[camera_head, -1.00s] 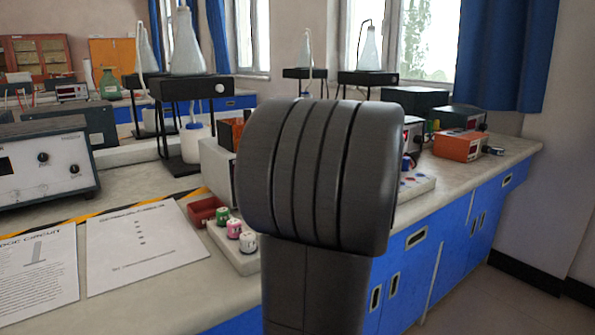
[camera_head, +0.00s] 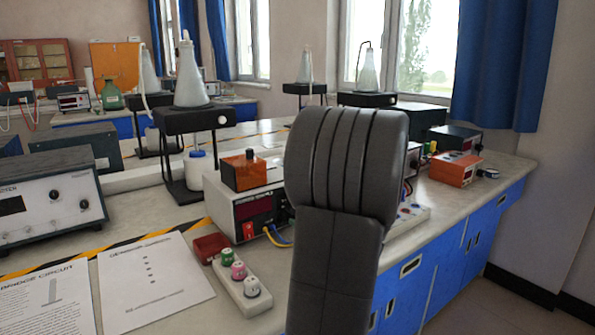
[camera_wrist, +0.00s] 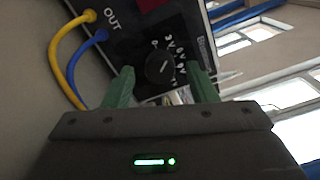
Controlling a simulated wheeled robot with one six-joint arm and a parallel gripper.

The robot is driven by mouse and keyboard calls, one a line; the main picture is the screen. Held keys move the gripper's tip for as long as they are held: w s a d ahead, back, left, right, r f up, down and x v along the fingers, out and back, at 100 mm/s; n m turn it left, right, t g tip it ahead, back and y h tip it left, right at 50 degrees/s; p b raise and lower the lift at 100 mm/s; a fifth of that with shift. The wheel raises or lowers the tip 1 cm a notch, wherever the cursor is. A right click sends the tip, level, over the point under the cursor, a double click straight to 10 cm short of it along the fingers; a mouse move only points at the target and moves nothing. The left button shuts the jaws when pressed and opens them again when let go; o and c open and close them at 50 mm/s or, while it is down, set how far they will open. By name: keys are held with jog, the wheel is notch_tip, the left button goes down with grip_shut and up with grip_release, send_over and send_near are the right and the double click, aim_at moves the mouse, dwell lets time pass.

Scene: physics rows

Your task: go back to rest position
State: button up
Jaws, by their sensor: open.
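My gripper (camera_wrist: 161,90) shows in the wrist view with two green fingers spread apart and nothing between them. Beyond the fingers is a dark instrument panel with a round black knob (camera_wrist: 160,68) and the label "OUT". A yellow cable (camera_wrist: 68,45) and a blue cable (camera_wrist: 85,47) plug into that panel. In the head view my dark arm stands up in front of the bench, and my gripper is hidden behind it. I cannot tell whether the fingers touch the panel.
A white power supply (camera_head: 246,205) carries an orange box (camera_head: 244,172) on the bench. A stand with a flask (camera_head: 190,78) is behind. Open floor is at lower right.

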jog(key=shift+r+m+p, duration=0.15)
jog(key=shift+m+p, duration=1.55)
jog(key=shift+p, duration=1.4)
jog(key=shift+r+m+p, duration=0.1)
jog(key=shift+m+p, duration=1.6)
jog(key=shift+p, duration=1.4)
jog(key=m+p, duration=0.2)
jog(key=p, duration=0.1)
jog(key=shift+f, duration=0.15)
jog(key=shift+f, duration=0.1)
